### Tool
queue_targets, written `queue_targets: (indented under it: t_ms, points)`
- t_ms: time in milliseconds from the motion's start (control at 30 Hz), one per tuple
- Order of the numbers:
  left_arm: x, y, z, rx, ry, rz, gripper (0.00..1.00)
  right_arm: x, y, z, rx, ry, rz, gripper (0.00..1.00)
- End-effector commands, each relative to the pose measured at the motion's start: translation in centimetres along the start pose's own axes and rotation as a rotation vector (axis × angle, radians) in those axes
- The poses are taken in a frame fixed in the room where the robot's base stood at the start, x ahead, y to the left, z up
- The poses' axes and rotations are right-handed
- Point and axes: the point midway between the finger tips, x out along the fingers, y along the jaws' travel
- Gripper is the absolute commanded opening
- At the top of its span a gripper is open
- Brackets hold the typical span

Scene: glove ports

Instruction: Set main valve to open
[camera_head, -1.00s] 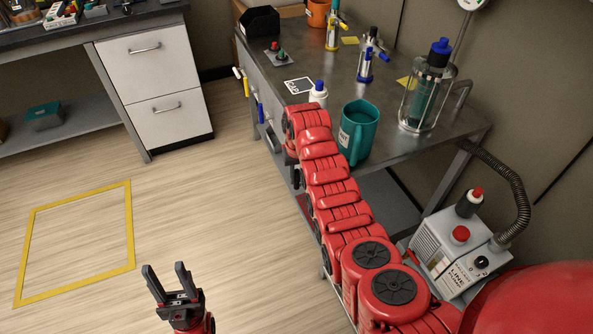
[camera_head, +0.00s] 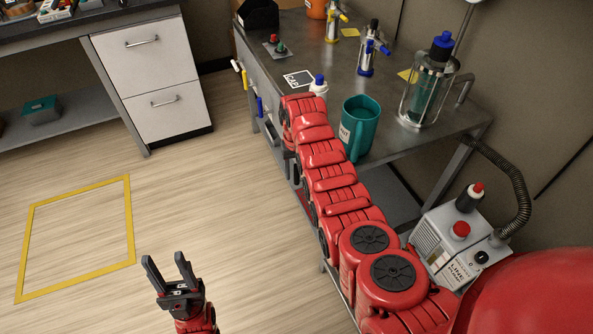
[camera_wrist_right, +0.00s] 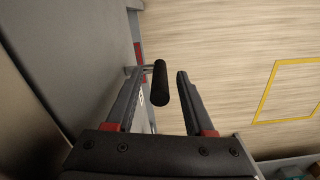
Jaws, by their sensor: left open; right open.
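A black cylindrical grip (camera_wrist_right: 160,83) shows in the right wrist view, between the open fingers of my right gripper (camera_wrist_right: 155,82). I see a gap to the right finger; whether the grip touches the left finger I cannot tell. In the head view the right gripper is hidden behind my red right arm, beside the bench front. A white handle (camera_head: 236,66), a yellow handle (camera_head: 244,80) and a blue handle (camera_head: 260,107) stick out from the bench front. I cannot tell which part is the main valve. My left gripper (camera_head: 165,261) is open and empty above the floor.
The metal bench (camera_head: 400,150) carries a teal mug (camera_head: 359,128), a white bottle (camera_head: 319,88) with a blue cap, and a caged vessel (camera_head: 428,98). A pump unit (camera_head: 452,245) with a hose stands at the right. The floor inside the yellow outline (camera_head: 130,222) is clear.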

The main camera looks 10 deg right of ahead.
Motion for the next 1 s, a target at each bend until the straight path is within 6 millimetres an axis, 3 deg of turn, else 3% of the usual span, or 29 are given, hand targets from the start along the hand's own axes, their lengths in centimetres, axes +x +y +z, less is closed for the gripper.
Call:
queue_targets:
  t_ms: [233, 367, 633, 700, 900, 1000]
  points:
    - [0.0, 0.0, 0.0, 0.000, 0.000, 0.000, 0.50, -0.3, 0.0, 0.0, 0.000, 0.000, 0.000, 0.53]
    - [0.1, 0.0, 0.0, 0.000, 0.000, 0.000, 0.50, -1.9, 0.0, -0.1, 0.000, 0.005, 0.000, 0.53]
    - [0.4, 0.0, -0.1, 0.000, 0.000, 0.000, 0.50, -8.9, 0.0, -0.2, 0.000, 0.009, -0.001, 0.53]
    - [2.7, -0.1, -0.4, 0.000, -0.001, 0.000, 0.50, -11.8, -0.2, -0.1, -0.002, 0.004, 0.000, 0.53]
    - [5.3, -0.3, -0.9, 0.000, 0.000, 0.000, 0.50, -15.6, -0.1, 0.0, -0.001, 0.000, 0.000, 0.53]
    - [5.4, -0.3, -0.9, 0.000, 0.000, 0.000, 0.50, -16.6, -0.1, 0.0, -0.002, 0.000, 0.001, 0.53]
